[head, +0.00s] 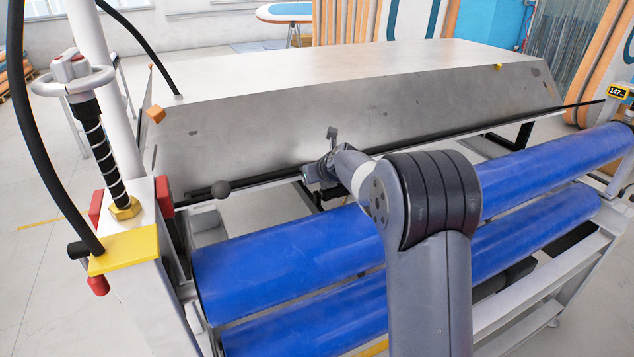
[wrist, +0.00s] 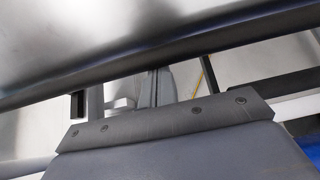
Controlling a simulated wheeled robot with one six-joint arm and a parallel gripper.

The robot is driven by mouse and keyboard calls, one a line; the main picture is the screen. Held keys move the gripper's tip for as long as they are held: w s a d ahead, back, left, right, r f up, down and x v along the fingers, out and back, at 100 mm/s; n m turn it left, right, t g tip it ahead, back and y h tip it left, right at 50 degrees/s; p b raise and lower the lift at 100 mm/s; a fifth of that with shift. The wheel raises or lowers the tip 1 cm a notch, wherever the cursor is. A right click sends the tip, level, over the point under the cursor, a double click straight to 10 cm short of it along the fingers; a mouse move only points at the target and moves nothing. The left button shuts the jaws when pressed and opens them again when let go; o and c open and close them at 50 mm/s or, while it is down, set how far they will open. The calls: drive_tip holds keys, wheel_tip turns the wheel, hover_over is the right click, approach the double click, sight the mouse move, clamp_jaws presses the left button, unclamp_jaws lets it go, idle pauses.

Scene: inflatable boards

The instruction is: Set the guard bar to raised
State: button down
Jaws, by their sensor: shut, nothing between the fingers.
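My gripper (head: 312,174) is near the bar's left half, partly hidden by my own wrist. In the wrist view a dark bar (wrist: 150,62) crosses the upper part of the picture, and my shut, empty gripper (wrist: 155,82) is just below it. I cannot tell whether the fingers touch the bar.
Two blue rollers (head: 290,255) lie in front of the hood. At the left stands a post with a yellow plate (head: 124,250), red pads and a coil-wrapped hose handle (head: 95,130). A small display (head: 618,92) is at the far right. Open floor lies left.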

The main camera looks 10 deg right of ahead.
drive_tip(key=shift+w+a+r+p, duration=0.1)
drive_tip(key=shift+w+r+p, duration=0.2)
drive_tip(key=shift+r, duration=0.15)
drive_tip(key=shift+w+a+r+p, duration=0.1)
drive_tip(key=shift+w+r+p, duration=0.2)
drive_tip(key=shift+r, duration=0.15)
drive_tip(key=shift+r+t, duration=0.15)
drive_tip(key=shift+t, duration=0.15)
drive_tip(key=shift+w+r, duration=0.1)
drive_tip(key=shift+r, duration=0.15)
